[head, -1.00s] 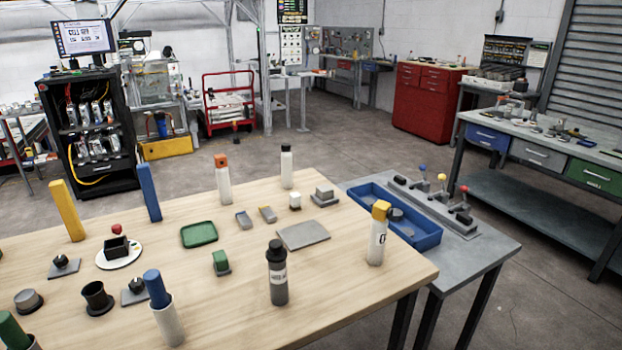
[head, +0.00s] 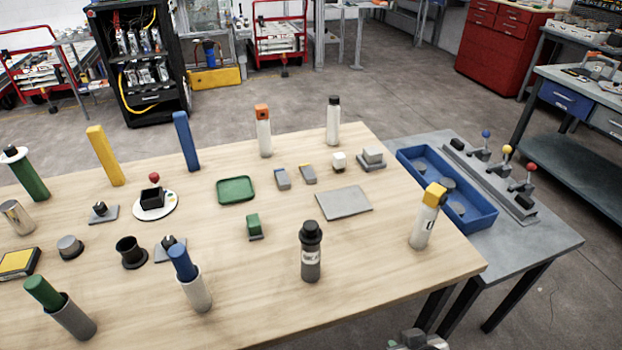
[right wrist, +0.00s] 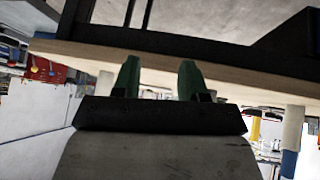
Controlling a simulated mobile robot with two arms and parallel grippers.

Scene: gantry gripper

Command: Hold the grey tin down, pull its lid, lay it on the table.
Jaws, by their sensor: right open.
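Several grey containers stand on the wooden table (head: 390,290), and I cannot tell for sure which is the grey tin. A squat grey round piece (head: 70,247) at the left looks most like a lidded tin. A metallic grey can (head: 18,218) stands at the left edge of the head view. A dark grey bottle (head: 311,262) with a black cap stands upright near the front. My right gripper (right wrist: 158,80) is open and empty in the right wrist view, its green fingers apart near the table's edge. No gripper touches any of these containers. My left gripper is not in view.
A grey flat plate (head: 343,203) and green tray (head: 236,190) lie farther back. A blue bin (head: 480,218) sits on the right side table.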

